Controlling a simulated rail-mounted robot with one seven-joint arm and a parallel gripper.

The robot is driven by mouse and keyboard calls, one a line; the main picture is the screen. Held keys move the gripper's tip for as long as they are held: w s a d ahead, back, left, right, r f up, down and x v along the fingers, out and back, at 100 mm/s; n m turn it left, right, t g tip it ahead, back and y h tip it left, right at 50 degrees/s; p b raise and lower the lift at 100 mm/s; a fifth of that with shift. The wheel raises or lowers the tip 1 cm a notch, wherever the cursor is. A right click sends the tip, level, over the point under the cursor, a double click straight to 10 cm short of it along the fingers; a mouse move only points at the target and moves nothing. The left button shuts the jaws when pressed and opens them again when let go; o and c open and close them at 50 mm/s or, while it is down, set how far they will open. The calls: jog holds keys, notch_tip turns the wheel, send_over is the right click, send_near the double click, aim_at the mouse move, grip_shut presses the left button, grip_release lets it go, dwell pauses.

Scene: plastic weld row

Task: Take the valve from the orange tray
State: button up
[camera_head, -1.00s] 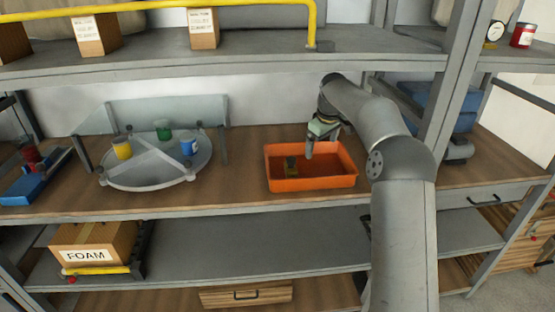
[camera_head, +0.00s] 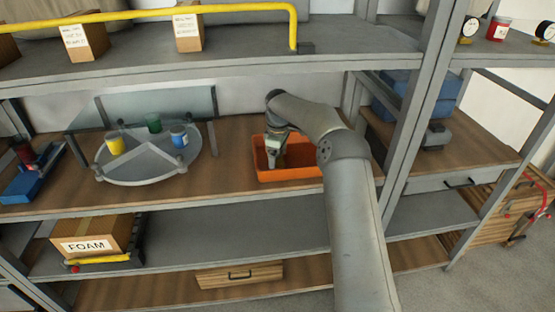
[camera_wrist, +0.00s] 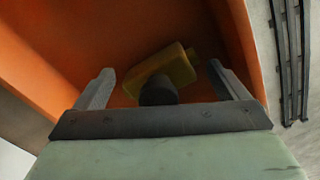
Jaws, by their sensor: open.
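The orange tray (camera_head: 290,174) stands on the wooden middle shelf, partly hidden by my arm in the head view. Its inner wall (camera_wrist: 50,60) fills much of the wrist view. The valve (camera_wrist: 172,68) lies on the tray floor, a dull yellow body with a dark round part toward me. In the wrist view it lies between my two fingers, and I see no contact. My gripper (camera_wrist: 168,88) is open and empty, pointing down into the tray. In the head view my gripper (camera_head: 273,158) hides the valve.
A round divided turntable (camera_head: 150,172) with yellow, green and blue cups stands left of the tray, with a glass panel behind. An upper shelf (camera_head: 230,66) runs above my arm. A grey upright post (camera_head: 420,120) stands to the right. The wood between turntable and tray is clear.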

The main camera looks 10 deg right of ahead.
jog(key=c, duration=1.2)
jog(key=shift+r, duration=0.1)
